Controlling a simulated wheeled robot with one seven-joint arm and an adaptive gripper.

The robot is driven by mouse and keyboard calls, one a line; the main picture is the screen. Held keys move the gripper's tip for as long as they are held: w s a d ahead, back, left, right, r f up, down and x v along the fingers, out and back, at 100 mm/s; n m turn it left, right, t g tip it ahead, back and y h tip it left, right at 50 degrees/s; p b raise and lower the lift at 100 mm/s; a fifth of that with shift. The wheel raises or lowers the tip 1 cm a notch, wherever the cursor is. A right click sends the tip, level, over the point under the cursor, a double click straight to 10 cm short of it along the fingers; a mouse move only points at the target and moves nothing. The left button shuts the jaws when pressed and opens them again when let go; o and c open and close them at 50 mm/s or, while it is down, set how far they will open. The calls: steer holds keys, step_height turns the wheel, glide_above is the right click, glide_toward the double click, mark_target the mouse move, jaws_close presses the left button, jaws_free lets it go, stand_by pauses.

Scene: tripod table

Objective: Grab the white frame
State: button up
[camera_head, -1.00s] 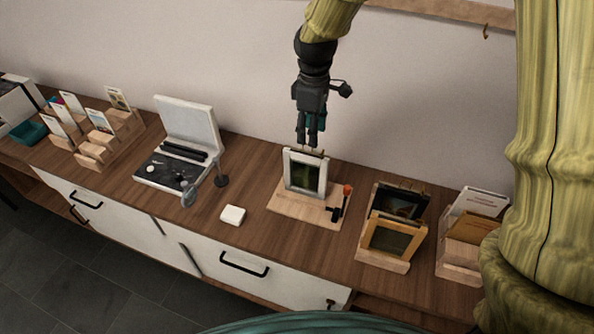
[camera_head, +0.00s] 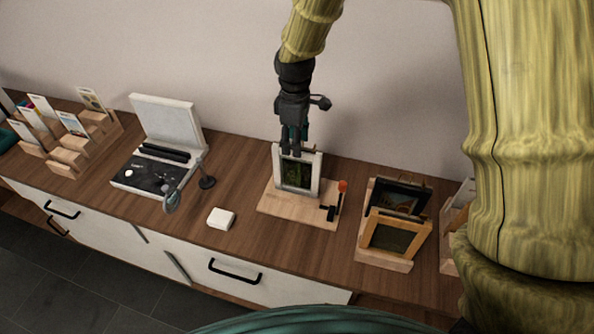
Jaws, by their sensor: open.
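The white frame (camera_head: 314,176) stands upright on a light wooden board (camera_head: 282,207) on the cabinet top, with a dark green picture inside. My gripper (camera_head: 294,152) points down at the frame's top edge from above, its fingers open. The fingers overlap the upper part of the frame in this view. I cannot tell whether they touch it or straddle the edge.
A small dark stand with an orange-red top (camera_head: 341,188) is on the board's right side. Wooden frames (camera_head: 394,238) stand to the right. A white box (camera_head: 221,218), an open white case (camera_head: 168,124) and card holders (camera_head: 72,155) are to the left.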

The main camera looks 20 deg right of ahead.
mark_target(297, 168)
steer(key=shift+s+d+f+p, duration=0.15)
steer(key=shift+f+p, duration=0.3)
steer(key=shift+f, duration=0.35)
steer(key=shift+d+f+p, duration=0.1)
steer(key=shift+f+p, duration=0.65)
steer(key=shift+f, duration=1.3)
steer(key=shift+c, duration=0.2)
jaws_close()
